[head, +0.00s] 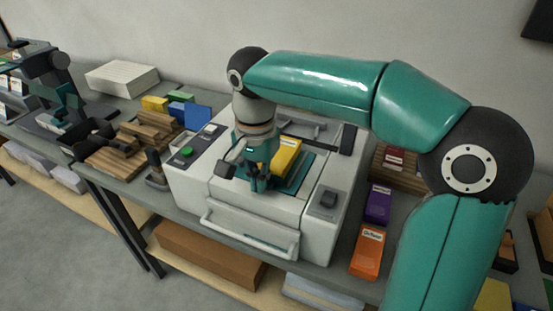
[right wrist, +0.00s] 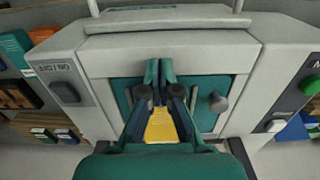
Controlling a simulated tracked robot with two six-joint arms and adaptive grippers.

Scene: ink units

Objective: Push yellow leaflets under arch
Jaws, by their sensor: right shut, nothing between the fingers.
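The yellow leaflets (head: 286,155) lie as a stack on the teal bed (head: 303,170) of the white machine. My right gripper (head: 257,184) is shut and empty, pointing down at the bed, at the stack's near side. Its fingers also show in the right wrist view (right wrist: 160,88). Whether they touch the leaflets is unclear. A grey crossbar (head: 313,129) behind the stack may be the arch, partly hidden by my arm. My left gripper (head: 70,105) is small and dim at the far left.
The white machine (head: 251,213) has a front handle and a green button (head: 187,152). Purple (head: 378,204) and orange (head: 367,253) boxes stand to its right. A white box (head: 122,79) stands behind.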

